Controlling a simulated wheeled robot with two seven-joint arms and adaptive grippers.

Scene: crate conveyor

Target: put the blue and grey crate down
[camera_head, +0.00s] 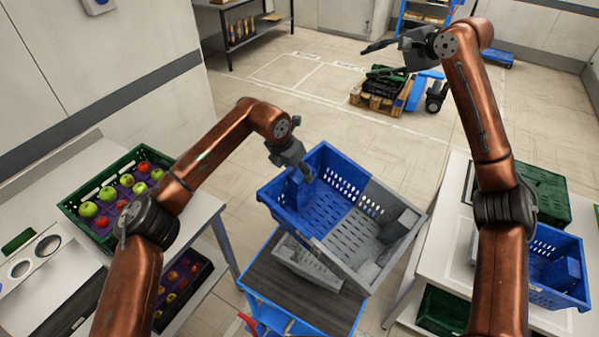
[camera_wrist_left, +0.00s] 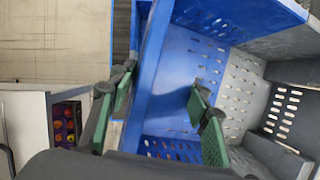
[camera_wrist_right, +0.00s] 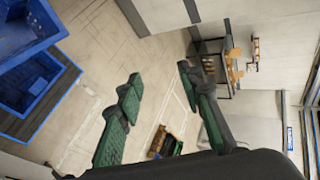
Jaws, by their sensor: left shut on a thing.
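The blue and grey crate (camera_head: 375,215) is empty, half blue and half grey, and hangs tilted in the middle of the head view. My left gripper (camera_head: 303,170) is shut on the blue side wall at its left end. In the left wrist view the fingers (camera_wrist_left: 160,98) straddle that blue wall (camera_wrist_left: 148,75). Whether the two crates touch is unclear. My right gripper (camera_head: 388,58) is open and empty, raised away from the crate.
On the left table, a green crate (camera_head: 72,205) holds apples. A dark fruit crate (camera_head: 205,268) is beneath. The right table (camera_head: 437,240) bears blue (camera_head: 548,290) and green (camera_head: 553,190) crates. A loaded pallet (camera_head: 378,104) stands behind; the floor between is clear.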

